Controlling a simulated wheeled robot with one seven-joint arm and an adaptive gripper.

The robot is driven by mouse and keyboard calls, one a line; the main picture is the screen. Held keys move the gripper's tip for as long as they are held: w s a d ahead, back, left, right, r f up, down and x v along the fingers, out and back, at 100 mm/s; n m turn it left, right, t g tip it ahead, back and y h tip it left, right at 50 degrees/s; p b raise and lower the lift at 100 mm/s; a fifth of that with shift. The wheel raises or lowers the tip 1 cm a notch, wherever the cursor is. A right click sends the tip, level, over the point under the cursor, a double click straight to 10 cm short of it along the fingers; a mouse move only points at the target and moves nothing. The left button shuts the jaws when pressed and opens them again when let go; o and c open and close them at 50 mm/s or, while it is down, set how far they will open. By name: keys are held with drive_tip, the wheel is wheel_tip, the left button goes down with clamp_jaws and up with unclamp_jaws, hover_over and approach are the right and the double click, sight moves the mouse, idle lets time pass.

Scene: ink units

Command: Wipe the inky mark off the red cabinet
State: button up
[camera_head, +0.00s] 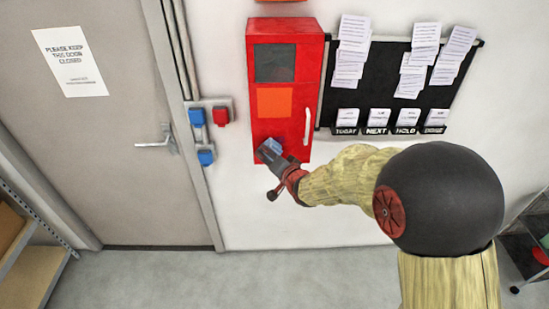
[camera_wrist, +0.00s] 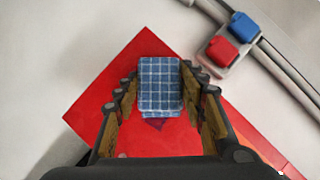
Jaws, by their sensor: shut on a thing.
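The red cabinet (camera_head: 285,34) hangs on the wall, with a dark panel and an orange panel on its front. Its red face also fills the middle of the wrist view (camera_wrist: 100,108). My gripper (camera_head: 274,153) is at the lower front of the cabinet, shut on a blue checked cloth pad (camera_wrist: 160,84). The pad also shows as a small blue patch in the head view (camera_head: 272,145). A dark purplish mark (camera_wrist: 155,125) shows on the red face just below the pad, partly hidden by it. I cannot tell whether the pad touches the cabinet.
A white handle (camera_head: 307,126) stands out on the cabinet's right edge. Blue and red switch boxes (camera_head: 221,115) and conduits are to its left, beside the grey door (camera_head: 115,150). A black board (camera_head: 385,85) with papers hangs to the right. A shelf (camera_head: 35,270) stands at lower left.

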drive_tip(key=shift+w+a+b, duration=0.2)
drive_tip(key=shift+a+b, duration=0.65)
drive_tip(key=shift+a, duration=0.8)
drive_tip(key=shift+r+p, duration=0.55)
drive_tip(key=shift+r, duration=0.5)
drive_tip(key=shift+s+d+f+p, duration=0.15)
drive_tip(key=shift+d+p, duration=0.45)
drive_tip(key=shift+d, duration=1.1)
drive_tip(key=d+p, duration=0.3)
drive_tip(key=d, duration=0.3)
drive_tip(key=shift+s+d, duration=0.1)
drive_tip(key=shift+d, duration=0.2)
drive_tip(key=shift+s, duration=0.1)
drive_tip(key=shift+s+a, duration=0.15)
drive_tip(key=shift+s, duration=2.8)
